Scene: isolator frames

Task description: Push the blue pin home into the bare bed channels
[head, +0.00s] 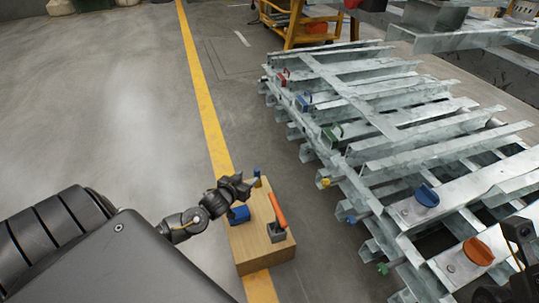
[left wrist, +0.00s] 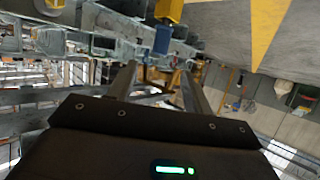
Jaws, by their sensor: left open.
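A blue pin (head: 351,219) sticks out from the near-left side of the galvanized steel bed channels (head: 440,153), between a yellow-ended and a green-ended piece. How deep it sits cannot be told. My left gripper (head: 247,184) is over the wooden box, left of the channels and well apart from the pin. In the left wrist view its two fingers (left wrist: 160,88) are spread with nothing between them. A dark part at the lower right edge of the head view seems to be my right arm (head: 520,240); its jaws are not clear.
The wooden box (head: 262,258) bears a blue block (head: 239,214), a small upright blue piece (head: 257,179) and an orange-handled tool (head: 277,210). Blue (head: 427,196) and orange (head: 478,251) knobs sit on the channels. Open floor lies left, with a yellow line (head: 205,105).

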